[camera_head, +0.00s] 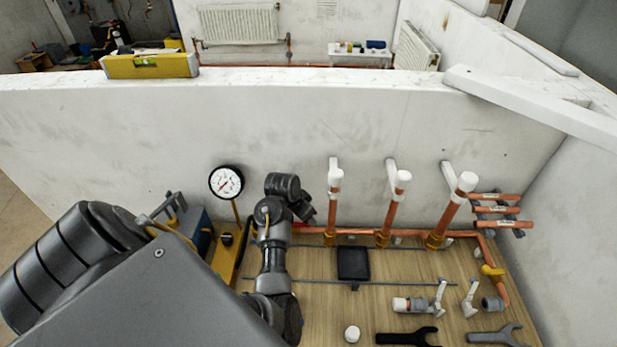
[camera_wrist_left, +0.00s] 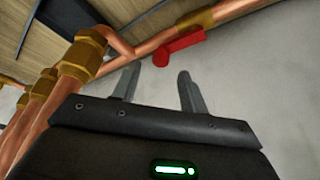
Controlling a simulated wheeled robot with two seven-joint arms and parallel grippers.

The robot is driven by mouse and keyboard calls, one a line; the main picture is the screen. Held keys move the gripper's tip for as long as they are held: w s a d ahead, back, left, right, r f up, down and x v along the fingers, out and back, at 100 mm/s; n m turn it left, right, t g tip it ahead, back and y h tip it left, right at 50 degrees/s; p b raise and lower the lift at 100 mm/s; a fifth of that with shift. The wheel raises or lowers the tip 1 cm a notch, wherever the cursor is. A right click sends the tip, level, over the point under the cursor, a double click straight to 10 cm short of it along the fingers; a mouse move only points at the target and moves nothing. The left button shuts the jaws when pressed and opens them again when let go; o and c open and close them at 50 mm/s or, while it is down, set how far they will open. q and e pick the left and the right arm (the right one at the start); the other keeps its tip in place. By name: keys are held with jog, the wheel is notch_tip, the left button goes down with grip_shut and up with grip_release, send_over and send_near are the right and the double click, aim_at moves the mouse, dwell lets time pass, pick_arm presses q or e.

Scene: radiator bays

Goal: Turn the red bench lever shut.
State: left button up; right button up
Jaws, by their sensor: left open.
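The red bench lever (camera_wrist_left: 180,47) shows in the left wrist view, beside a copper pipe (camera_wrist_left: 150,45) and a brass fitting (camera_wrist_left: 196,19). It lies roughly along the pipe's direction. My left gripper (camera_wrist_left: 158,82) is open and empty, its two fingers pointing towards the lever with a gap between them and it. In the head view my left gripper (camera_head: 302,208) is at the wall behind the bench, left of the first upright pipe. A small red piece shows beside it, mostly hidden by the gripper. My right gripper is not in view.
Upright copper pipes with white caps (camera_head: 335,178) stand right of my gripper. A pressure gauge (camera_head: 226,182) stands to its left. The wooden bench (camera_head: 390,265) carries a black tray (camera_head: 352,262), spanners (camera_head: 408,337) and fittings. A yellow level (camera_head: 150,66) rests on the wall top.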

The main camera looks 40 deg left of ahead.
pick_arm(q)
jog(key=shift+x, duration=1.2)
jog(key=shift+w+f, duration=0.2)
jog(key=shift+f, duration=0.5)
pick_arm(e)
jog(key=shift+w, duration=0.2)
pick_arm(q)
jog(key=shift+c, duration=0.4)
grip_shut()
